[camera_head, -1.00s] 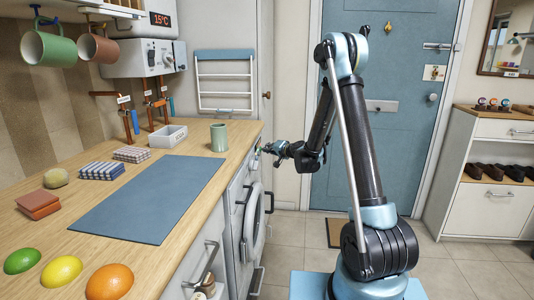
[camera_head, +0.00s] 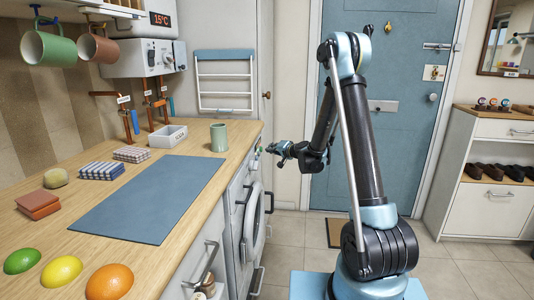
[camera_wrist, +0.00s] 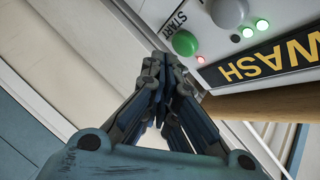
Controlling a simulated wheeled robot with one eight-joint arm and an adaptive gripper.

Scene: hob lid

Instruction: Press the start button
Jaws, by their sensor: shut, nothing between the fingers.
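The round green start button (camera_wrist: 185,43) sits on the white control panel, with the word START printed beside it. My gripper (camera_wrist: 166,62) is shut and empty, its fingertips just below the button in the wrist view. A narrow gap shows between the tips and the button. In the head view, my gripper (camera_head: 272,149) is held at the right of the white washing machine front (camera_head: 236,228), apart from it, near countertop height.
Floor to the right is open.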

